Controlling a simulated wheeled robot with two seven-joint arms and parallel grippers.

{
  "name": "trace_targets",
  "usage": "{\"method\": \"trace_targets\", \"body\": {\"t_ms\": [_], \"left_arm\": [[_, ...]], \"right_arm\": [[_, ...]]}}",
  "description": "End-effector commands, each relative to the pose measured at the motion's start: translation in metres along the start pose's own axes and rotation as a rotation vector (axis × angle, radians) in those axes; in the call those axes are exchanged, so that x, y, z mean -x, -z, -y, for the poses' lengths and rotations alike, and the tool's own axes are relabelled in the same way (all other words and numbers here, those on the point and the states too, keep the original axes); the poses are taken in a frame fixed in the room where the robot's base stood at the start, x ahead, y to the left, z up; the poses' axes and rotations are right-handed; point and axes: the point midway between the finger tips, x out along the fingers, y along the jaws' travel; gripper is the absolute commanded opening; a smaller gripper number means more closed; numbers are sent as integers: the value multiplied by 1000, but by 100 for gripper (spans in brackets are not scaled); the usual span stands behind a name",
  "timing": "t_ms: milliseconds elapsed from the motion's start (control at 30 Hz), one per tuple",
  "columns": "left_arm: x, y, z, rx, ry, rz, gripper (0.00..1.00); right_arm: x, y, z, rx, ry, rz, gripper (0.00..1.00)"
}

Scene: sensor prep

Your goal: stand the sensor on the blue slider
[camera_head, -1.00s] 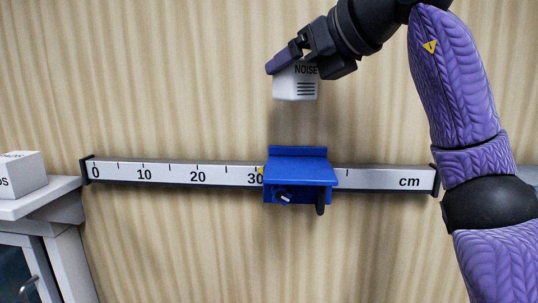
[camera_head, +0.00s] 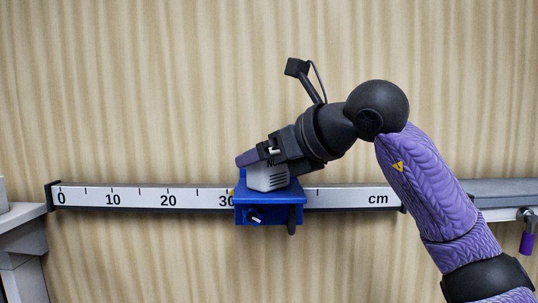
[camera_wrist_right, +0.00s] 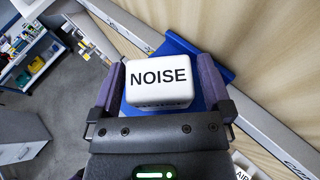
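The white sensor box (camera_head: 267,178), lettered "NOISE" on its top face, stands on the blue slider (camera_head: 270,214) on the wall rail, and its vents face the head camera. In the right wrist view the sensor (camera_wrist_right: 160,80) sits over the blue surface of the slider (camera_wrist_right: 172,46). My right gripper (camera_head: 264,161) is around the sensor from above, its purple fingers on either side. In the right wrist view the gripper (camera_wrist_right: 162,85) looks open, with narrow gaps beside the sensor. My left gripper is not in view.
The white rail (camera_head: 140,198) carries a cm scale and runs along the wooden wall. A light-coloured cabinet (camera_head: 22,216) is at the left edge, and a grey ledge (camera_head: 500,190) is at the right. In the right wrist view, a shelf with small items (camera_wrist_right: 30,60) shows at left.

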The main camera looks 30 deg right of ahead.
Motion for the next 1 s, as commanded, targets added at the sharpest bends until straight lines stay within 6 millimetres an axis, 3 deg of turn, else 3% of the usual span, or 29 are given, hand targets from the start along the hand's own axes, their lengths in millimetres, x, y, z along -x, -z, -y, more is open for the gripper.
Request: {"method": "trace_targets", "body": {"t_ms": [167,233,500,600,733,1000], "left_arm": [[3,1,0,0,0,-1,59],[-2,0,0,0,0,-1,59],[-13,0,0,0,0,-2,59],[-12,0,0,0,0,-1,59],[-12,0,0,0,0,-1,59],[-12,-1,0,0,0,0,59]], "right_arm": [[3,-4,0,0,0,2,100],[15,-2,0,0,2,4,100],[90,-2,0,1,1,5,100],[109,-3,0,0,1,4,100],[120,-3,0,0,0,1,100],[121,-2,0,0,0,0,100]]}}
